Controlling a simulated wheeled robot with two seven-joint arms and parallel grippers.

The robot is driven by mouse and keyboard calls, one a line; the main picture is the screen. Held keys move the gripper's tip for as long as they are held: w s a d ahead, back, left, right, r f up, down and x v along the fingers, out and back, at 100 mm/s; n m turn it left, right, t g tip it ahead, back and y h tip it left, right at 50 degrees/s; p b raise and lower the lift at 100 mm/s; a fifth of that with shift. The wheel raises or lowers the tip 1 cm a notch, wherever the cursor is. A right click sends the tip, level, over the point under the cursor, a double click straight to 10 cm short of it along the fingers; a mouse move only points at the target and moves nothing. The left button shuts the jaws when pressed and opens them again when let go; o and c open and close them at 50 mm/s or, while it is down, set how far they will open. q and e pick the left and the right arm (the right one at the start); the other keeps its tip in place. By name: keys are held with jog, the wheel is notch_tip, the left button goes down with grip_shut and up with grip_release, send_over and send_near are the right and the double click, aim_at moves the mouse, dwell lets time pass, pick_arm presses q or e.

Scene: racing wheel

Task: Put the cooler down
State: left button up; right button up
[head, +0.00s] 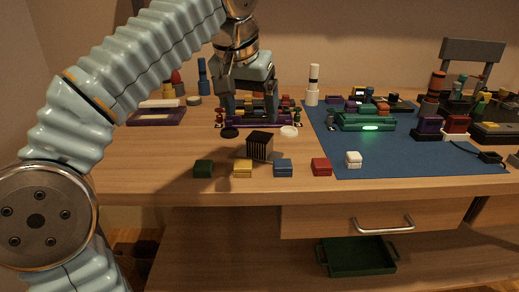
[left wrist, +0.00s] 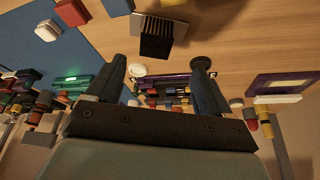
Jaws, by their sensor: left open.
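My left gripper (head: 250,112) points down behind the cooler, over a purple racing-car chassis (head: 262,122). Its two fingers (left wrist: 160,70) are spread with nothing between them that I can see held. The fingers hide part of the chassis. My right gripper is out of view.
Green, yellow, blue, red and white blocks (head: 243,169) line the front. A black disc (head: 229,132) and a white disc (head: 289,131) flank the chassis. A green glowing car (head: 368,121) is on the blue mat (head: 400,155). A purple tray (head: 156,116) lies left.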

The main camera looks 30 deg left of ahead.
aim_at(259, 136)
pick_arm(q)
jog(key=x, duration=0.4)
jog(key=shift+b, duration=0.35)
jog(key=x, duration=0.1)
jog(key=b+x, duration=0.1)
jog(key=x, duration=0.3)
jog(key=shift+d+f, duration=0.2)
jog(key=shift+d, duration=0.15)
jog(key=c, duration=1.2)
